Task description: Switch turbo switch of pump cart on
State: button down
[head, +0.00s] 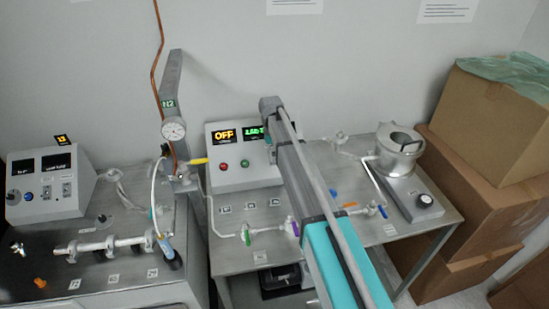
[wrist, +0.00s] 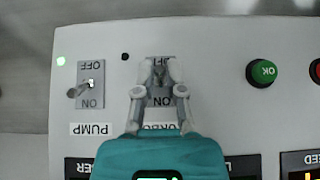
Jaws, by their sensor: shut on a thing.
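In the wrist view, my gripper (wrist: 160,72) is shut on the small lever of the turbo switch (wrist: 161,101), whose plate shows between and around the fingers. The lever itself is mostly hidden by the fingertips, so its position is unclear. The TURBO label is partly covered by my gripper. A small lamp (wrist: 125,57) near this switch is dark. In the head view, the white control box (head: 225,178) stands on the steel cart (head: 225,248). It has an orange OFF display and a green display. My arm covers the box's right part, and my gripper is hidden there.
The pump switch (wrist: 88,84) sits left of my gripper, with a lit green lamp (wrist: 60,60) near it. A green OK button (wrist: 262,73) is to the right. Glass tubing (head: 265,229) and a metal chamber (head: 399,150) are on the cart; cardboard boxes (head: 470,205) stand right.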

jog(key=shift+w+g, duration=0.1)
jog(key=shift+g, duration=0.4)
jog(key=c, duration=0.7)
grip_release()
jog(key=shift+t, duration=0.3)
